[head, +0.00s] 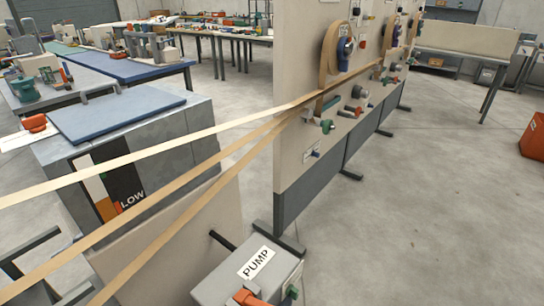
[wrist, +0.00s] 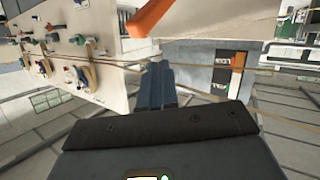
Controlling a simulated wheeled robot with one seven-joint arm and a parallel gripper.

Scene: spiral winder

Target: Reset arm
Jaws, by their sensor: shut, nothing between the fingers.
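My gripper (wrist: 158,85) shows in the wrist view, its two dark blue fingers together with nothing between them. It does not show in the head view. The wrist view is strongly tilted. The winder panel (head: 300,150) stands upright in the middle of the head view, with rollers, knobs and levers on its face. It also shows at the upper left of the wrist view (wrist: 72,62). Pale tan bands (head: 150,156) run from the lower left to the panel. A thin band also passes behind my fingers in the wrist view (wrist: 200,66); whether it touches them I cannot tell.
A grey box labelled PUMP (head: 240,280) stands low in front. A grey cabinet with a LOW gauge (head: 190,160) is left of the panel. Worktables (head: 150,70) with several tools stand behind. Open floor (head: 430,200) lies right of the panel, with an orange bin (head: 533,138) at the edge.

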